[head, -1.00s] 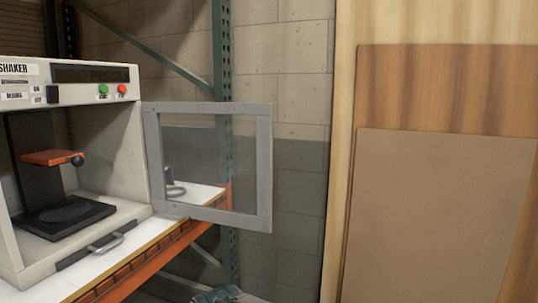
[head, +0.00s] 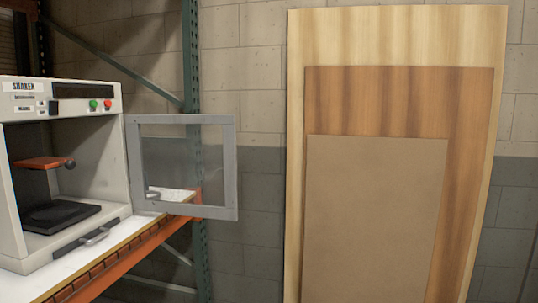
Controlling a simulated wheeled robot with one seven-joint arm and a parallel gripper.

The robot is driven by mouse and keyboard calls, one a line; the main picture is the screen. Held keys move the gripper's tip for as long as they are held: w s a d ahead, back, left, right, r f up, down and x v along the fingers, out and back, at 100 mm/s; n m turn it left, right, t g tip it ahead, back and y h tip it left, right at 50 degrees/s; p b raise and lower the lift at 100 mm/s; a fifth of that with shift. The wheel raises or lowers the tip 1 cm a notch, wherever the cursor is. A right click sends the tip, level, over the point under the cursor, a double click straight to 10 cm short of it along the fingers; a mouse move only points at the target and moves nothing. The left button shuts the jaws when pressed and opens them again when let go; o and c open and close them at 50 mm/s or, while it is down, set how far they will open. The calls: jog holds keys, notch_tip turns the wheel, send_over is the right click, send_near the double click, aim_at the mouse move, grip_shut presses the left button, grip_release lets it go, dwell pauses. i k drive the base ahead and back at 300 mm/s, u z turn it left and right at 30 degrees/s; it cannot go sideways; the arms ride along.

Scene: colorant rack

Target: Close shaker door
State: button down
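The shaker (head: 68,88) is a pale box-shaped machine at the left of the head view, with its left side cut off by the picture edge. Its door (head: 229,168) is a grey frame with a clear pane, hinged at the machine's right front edge. The door stands wide open, swung out to the right. Inside the open chamber are an orange clamp plate (head: 40,162) with a dark knob and a black base plate (head: 58,216). A handle (head: 97,236) shows at the chamber's lower front. My gripper is not in view.
The shaker stands on a white shelf with an orange beam (head: 118,266). A green rack upright (head: 191,60) stands behind the door. Wooden and brown boards (head: 376,220) lean against the block wall (head: 257,65) at the right.

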aim_at(230, 212)
jog(key=u, duration=0.5)
jog(key=i, duration=0.4)
jog(key=u, duration=0.4)
